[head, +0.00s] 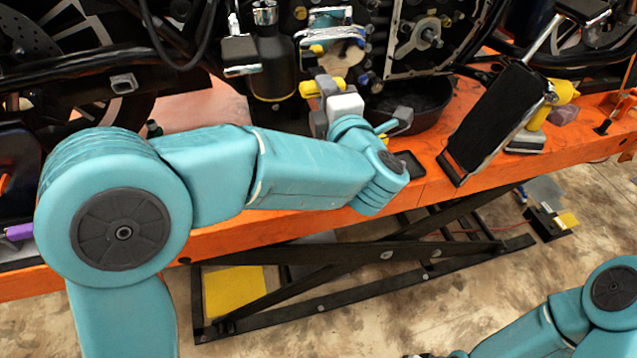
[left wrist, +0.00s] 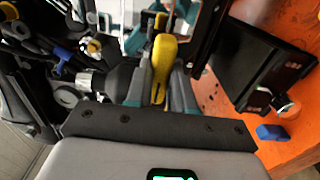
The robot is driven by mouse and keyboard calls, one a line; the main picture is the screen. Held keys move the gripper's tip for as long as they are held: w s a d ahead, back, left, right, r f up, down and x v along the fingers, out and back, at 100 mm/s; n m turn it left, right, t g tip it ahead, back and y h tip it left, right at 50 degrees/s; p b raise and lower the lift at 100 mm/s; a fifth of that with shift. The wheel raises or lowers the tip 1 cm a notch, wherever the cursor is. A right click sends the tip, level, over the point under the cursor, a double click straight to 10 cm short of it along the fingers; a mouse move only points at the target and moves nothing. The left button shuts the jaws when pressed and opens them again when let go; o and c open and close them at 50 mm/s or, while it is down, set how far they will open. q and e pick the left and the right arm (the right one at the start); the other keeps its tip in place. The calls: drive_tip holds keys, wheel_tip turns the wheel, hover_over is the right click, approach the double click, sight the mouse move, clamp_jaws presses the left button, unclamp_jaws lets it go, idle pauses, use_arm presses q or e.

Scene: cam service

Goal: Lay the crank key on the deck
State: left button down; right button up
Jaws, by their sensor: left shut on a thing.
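My left gripper (head: 326,98) is over the orange deck (head: 425,190), close in front of the motorcycle's engine. It is shut on a yellow-handled thing, which I take as the crank key (head: 311,88). In the left wrist view the yellow handle (left wrist: 164,58) stands between the two fingers (left wrist: 163,75). The far end of the key is hard to make out against the engine parts. The deck also shows in the left wrist view (left wrist: 293,95), to the right.
The engine (head: 425,35) stands close behind the gripper. A black round pan (head: 430,100) sits on the deck to its right. Further right are a black pedal-like part (head: 497,115) and a yellow tool (head: 540,115). Bare deck shows along the front edge.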

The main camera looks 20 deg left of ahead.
use_arm(q)
wheel_tip(320, 180, down, 20)
drive_tip(key=shift+s+d+r, duration=0.1)
drive_tip(key=shift+d+r, duration=0.05)
drive_tip(key=shift+s, duration=0.1)
drive_tip(key=shift+f+b, duration=0.45)
drive_tip(key=shift+b, duration=0.3)
drive_tip(key=shift+f+b, duration=0.2)
drive_tip(key=shift+b, duration=0.15)
drive_tip(key=c, duration=1)
unclamp_jaws()
drive_tip(key=shift+r, duration=0.1)
